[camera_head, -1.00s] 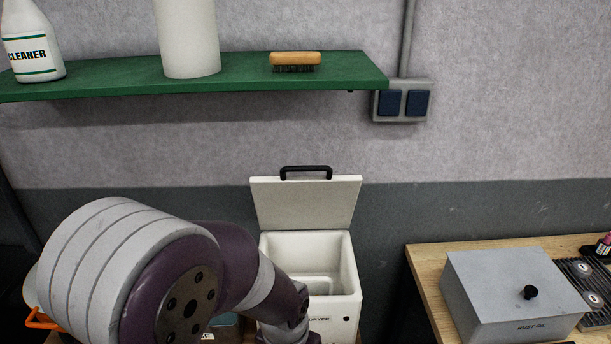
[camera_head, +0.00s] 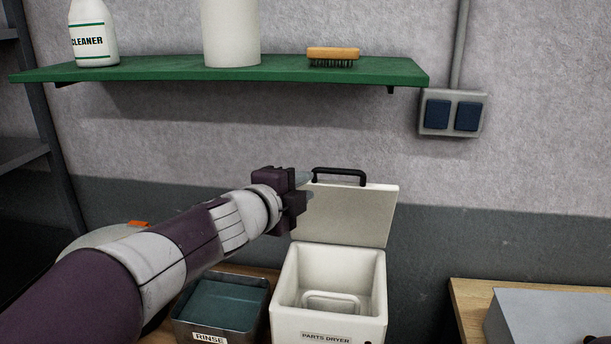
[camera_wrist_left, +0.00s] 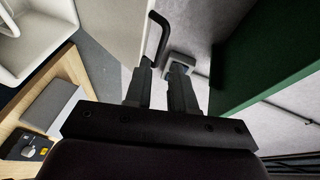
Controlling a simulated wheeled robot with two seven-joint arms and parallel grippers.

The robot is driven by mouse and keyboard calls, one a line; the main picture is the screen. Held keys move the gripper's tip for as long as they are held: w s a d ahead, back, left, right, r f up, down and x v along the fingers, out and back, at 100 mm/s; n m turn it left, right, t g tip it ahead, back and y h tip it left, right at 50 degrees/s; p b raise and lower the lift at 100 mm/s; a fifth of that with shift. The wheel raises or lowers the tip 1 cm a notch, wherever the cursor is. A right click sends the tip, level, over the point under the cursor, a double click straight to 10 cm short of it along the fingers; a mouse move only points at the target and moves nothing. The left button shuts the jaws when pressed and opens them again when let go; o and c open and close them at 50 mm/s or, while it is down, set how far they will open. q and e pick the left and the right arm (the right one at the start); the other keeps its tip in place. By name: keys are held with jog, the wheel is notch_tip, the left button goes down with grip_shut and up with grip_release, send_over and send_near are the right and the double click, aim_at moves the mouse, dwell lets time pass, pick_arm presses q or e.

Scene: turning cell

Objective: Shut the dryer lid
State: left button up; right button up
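The parts dryer (camera_head: 328,325) is a white box, and its lid (camera_head: 352,215) stands up, open, at the back. A black bar handle (camera_head: 340,171) is on the lid's top edge. My left gripper (camera_head: 304,188) is at the left end of that handle, by the lid's upper left corner. In the left wrist view the two fingers of my left gripper (camera_wrist_left: 163,76) are apart, with a gap between them. The handle (camera_wrist_left: 158,38) shows just beyond the left finger; I cannot tell whether they touch.
A green shelf (camera_head: 160,72) with a cleaner bottle (camera_head: 92,38), a white cylinder (camera_head: 231,32) and a brush (camera_head: 333,57) is above. A rinse tub (camera_head: 212,338) stands left of the dryer. A grey box (camera_head: 535,318) sits on the bench at right.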

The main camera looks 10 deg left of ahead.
aim_at(337, 173)
pick_arm(q)
jog(key=shift+m+h, duration=0.4)
jog(key=shift+m, duration=0.3)
jog(key=x, duration=0.8)
jog(key=d+p+x, duration=0.1)
jog(key=x, duration=0.3)
jog(key=shift+w, duration=0.15)
grip_shut()
